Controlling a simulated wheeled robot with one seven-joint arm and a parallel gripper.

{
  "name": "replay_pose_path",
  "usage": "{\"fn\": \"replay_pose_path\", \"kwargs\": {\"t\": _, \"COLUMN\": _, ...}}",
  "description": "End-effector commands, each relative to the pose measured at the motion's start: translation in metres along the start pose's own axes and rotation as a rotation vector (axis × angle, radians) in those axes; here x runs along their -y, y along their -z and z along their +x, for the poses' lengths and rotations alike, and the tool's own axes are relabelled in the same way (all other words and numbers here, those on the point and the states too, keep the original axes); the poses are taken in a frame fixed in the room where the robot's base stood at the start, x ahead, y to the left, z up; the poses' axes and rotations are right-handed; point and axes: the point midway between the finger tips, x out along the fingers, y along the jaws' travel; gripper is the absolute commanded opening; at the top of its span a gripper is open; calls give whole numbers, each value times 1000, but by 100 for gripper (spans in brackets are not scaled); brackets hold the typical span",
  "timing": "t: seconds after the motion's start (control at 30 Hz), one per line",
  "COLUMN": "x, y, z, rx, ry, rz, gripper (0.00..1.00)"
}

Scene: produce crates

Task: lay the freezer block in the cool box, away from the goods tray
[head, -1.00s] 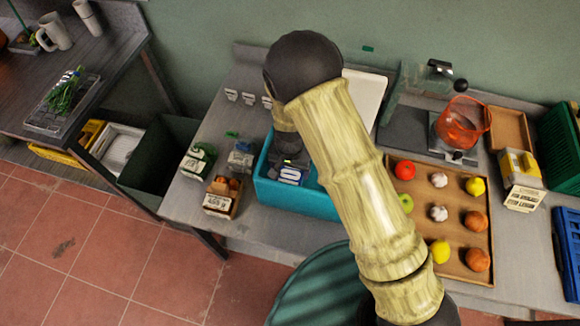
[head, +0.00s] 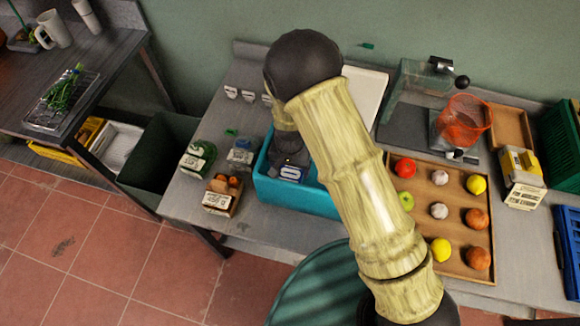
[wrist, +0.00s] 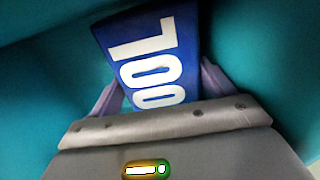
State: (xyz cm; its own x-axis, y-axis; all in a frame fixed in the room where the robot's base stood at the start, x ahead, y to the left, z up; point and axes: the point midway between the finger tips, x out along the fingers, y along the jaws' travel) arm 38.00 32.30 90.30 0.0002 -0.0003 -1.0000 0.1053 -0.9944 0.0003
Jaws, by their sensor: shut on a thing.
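The freezer block (wrist: 182,32) is blue with large white lettering in the wrist view. My gripper (wrist: 158,88) is shut on it, with a pale finger at each side. Teal walls surround the block there. In the head view the block (head: 291,174) shows as a small blue and white patch inside the teal cool box (head: 298,197), near its front wall. My arm hides the right part of the box. I cannot tell whether the block touches the box floor. I cannot pick out a goods tray inside the box.
Small cartons (head: 219,197) stand left of the box. A wooden tray (head: 458,263) of fruit and vegetables lies to its right, partly behind my arm. A scale with an orange bowl (head: 466,121) stands behind that tray. A dark bin (head: 160,150) is below at the left.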

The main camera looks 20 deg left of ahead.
Motion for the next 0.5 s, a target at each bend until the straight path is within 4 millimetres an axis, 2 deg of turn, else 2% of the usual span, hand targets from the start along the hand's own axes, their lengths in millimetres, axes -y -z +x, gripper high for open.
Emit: {"fn": "replay_pose_path", "kwargs": {"t": 0.5, "x": 0, "y": 0, "z": 6, "rx": -1, "ry": 1, "rz": 0, "gripper": 46}}
